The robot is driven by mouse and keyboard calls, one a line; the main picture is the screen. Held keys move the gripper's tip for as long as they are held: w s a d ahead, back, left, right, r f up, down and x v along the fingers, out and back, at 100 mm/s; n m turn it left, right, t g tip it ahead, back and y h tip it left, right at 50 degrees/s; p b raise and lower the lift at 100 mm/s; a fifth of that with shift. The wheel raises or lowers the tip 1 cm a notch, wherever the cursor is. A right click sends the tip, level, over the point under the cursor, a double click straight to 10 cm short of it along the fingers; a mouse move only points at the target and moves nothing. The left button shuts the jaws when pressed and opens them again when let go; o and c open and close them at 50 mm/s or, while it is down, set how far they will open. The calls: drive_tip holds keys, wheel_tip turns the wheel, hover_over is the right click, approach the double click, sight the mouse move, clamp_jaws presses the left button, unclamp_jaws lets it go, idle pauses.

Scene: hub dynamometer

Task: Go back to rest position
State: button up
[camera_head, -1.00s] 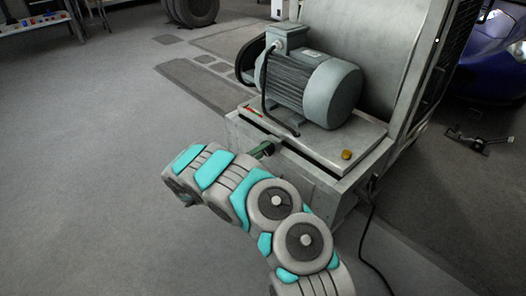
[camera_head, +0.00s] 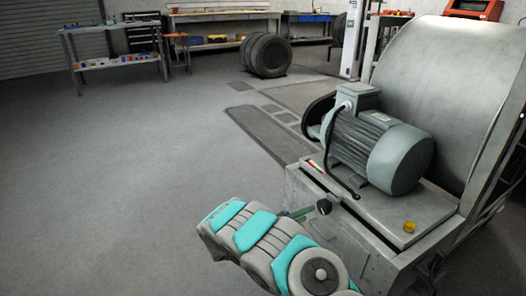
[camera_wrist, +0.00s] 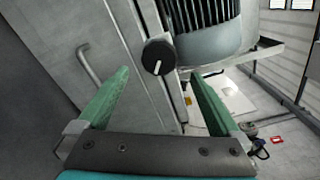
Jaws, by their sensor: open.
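My arm reaches in from the bottom of the head view, with my gripper (camera_head: 302,213) close to the front of the dynamometer cabinet (camera_head: 370,245). In the wrist view my gripper (camera_wrist: 160,74) is open, its two green fingers wide apart and nothing held between them. A round black knob (camera_wrist: 158,57) with a white pointer mark shows between the fingers, on the cabinet face ahead. The same knob (camera_head: 324,207) shows just right of the fingers in the head view. The fingers do not appear to touch it.
A grey motor (camera_head: 378,150) and a yellow button (camera_head: 409,227) sit on the cabinet top. A metal handle (camera_wrist: 90,65) is left of the knob. Open floor (camera_head: 130,180) lies left. Tyres (camera_head: 266,55) and workbenches (camera_head: 225,18) stand behind.

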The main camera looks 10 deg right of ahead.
drive_tip(key=s+d+r+m+g, duration=0.7)
drive_tip(key=s+d+r+m, duration=0.2)
drive_tip(key=s+r+m, duration=0.3)
drive_tip(key=s+d+r+m+g+y, duration=0.1)
drive_tip(key=s+r+m+g+y, duration=0.1)
drive_tip(key=s+r+m, duration=0.3)
drive_tip(key=s+d+r+m+g+y, duration=0.1)
drive_tip(key=s+r+m+g+y, duration=0.15)
drive_tip(key=s, duration=0.45)
drive_tip(key=s+a+m+y, duration=0.65)
drive_tip(key=s+m, duration=0.25)
drive_tip(key=s, duration=0.5)
drive_tip(key=s+a+m+t+y, duration=0.1)
drive_tip(key=s+a+m+y, duration=0.2)
drive_tip(key=s+a, duration=0.2)
drive_tip(key=s+a+f+m+t+y, duration=0.1)
drive_tip(key=s+a, duration=0.4)
drive_tip(key=a, duration=0.5)
drive_tip(key=m+t+y, duration=0.1)
drive_tip(key=m+y, duration=0.1)
drive_tip(key=shift+s+m, duration=0.15)
drive_tip(key=shift+m, duration=0.2)
drive_tip(key=shift+a+t, duration=0.1)
drive_tip(key=shift+t, duration=0.15)
